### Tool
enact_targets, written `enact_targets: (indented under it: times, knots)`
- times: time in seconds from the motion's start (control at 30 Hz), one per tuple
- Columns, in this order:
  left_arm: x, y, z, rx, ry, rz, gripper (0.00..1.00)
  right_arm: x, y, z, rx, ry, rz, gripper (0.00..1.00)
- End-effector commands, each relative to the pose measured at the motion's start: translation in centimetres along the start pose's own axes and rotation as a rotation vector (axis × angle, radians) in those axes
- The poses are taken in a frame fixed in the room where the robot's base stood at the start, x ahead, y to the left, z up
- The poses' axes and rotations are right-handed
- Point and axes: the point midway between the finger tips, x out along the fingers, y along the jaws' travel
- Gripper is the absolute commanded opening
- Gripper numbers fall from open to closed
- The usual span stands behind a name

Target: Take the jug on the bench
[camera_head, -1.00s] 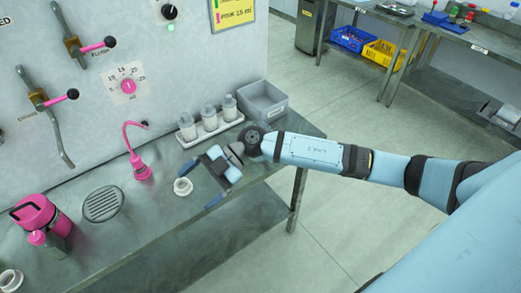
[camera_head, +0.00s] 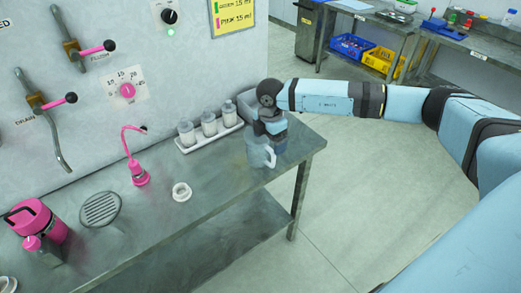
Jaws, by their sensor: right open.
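A pale, see-through jug (camera_head: 260,154) with a handle on its right side stands on the bench (camera_head: 215,205), near its right end. My right gripper (camera_head: 270,133) points down at the jug's back and upper side and hides part of it. It is open; I cannot tell whether its fingers are around the jug or just behind it. My left gripper is not in view.
A white tray of several bottles (camera_head: 209,124) stands against the panel, beside a grey bin (camera_head: 246,103) partly hidden by my arm. A white ring-shaped cup (camera_head: 181,192), a pink spout (camera_head: 138,172), a drain grate (camera_head: 101,208) and a pink canister (camera_head: 38,220) are further left.

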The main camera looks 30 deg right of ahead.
Motion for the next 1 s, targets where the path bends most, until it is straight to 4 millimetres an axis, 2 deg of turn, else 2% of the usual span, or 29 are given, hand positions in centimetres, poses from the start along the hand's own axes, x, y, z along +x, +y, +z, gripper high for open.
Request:
enact_targets:
  times: [0.27,0.5,0.8,0.83,1.0]
  knots:
    - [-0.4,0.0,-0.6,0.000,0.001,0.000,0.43,2.2,-0.2,0.0,0.000,0.001,-0.002,0.92]
    - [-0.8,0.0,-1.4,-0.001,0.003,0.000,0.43,5.7,-0.3,0.1,0.000,0.002,-0.001,0.92]
    - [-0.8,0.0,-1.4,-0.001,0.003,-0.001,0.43,6.4,-0.3,0.1,-0.001,0.003,0.001,0.92]
    - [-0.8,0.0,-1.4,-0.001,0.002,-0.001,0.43,6.4,-0.3,0.1,-0.001,0.003,0.001,0.90]
    - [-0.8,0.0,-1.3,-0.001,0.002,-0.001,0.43,6.4,-0.3,0.1,-0.001,0.003,0.001,0.51]
